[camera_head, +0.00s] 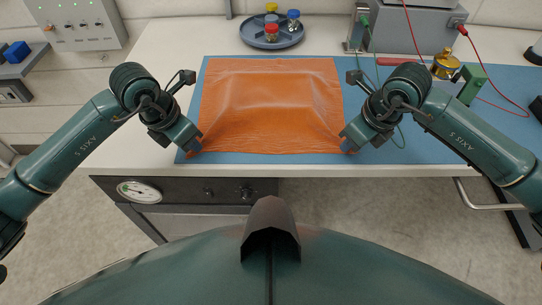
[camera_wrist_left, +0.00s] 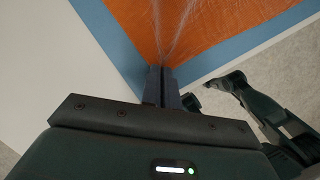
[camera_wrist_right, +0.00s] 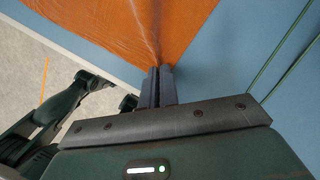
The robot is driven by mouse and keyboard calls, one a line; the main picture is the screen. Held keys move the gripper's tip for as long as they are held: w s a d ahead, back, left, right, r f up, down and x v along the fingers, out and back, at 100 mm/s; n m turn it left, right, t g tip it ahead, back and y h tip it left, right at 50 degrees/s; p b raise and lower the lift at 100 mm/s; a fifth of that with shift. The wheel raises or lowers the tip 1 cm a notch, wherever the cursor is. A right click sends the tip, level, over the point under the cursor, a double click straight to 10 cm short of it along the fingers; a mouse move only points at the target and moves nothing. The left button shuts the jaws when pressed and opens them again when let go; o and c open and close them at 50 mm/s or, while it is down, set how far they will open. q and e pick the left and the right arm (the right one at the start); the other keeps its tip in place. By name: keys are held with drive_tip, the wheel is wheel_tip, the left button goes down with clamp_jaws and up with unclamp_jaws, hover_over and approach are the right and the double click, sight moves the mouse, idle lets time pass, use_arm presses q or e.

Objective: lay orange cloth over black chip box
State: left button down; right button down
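The orange cloth (camera_head: 268,130) lies spread on the blue mat, with a raised box-like bulge in its middle and far part. The black chip box is not visible; the bulge suggests something under the cloth. My left gripper (camera_head: 194,148) is at the cloth's near left corner. In the left wrist view its fingers (camera_wrist_left: 162,88) are shut on the cloth (camera_wrist_left: 160,25), which creases toward them. My right gripper (camera_head: 347,146) is at the near right corner. In the right wrist view its fingers (camera_wrist_right: 158,88) are shut on the cloth (camera_wrist_right: 130,20), also creased.
A round tray (camera_head: 250,38) with several capped vials stands behind the cloth. At right are a grey instrument (camera_head: 410,25), red and green cables, a brass part (camera_head: 445,66) and a green block (camera_head: 471,84).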

idle(0.3)
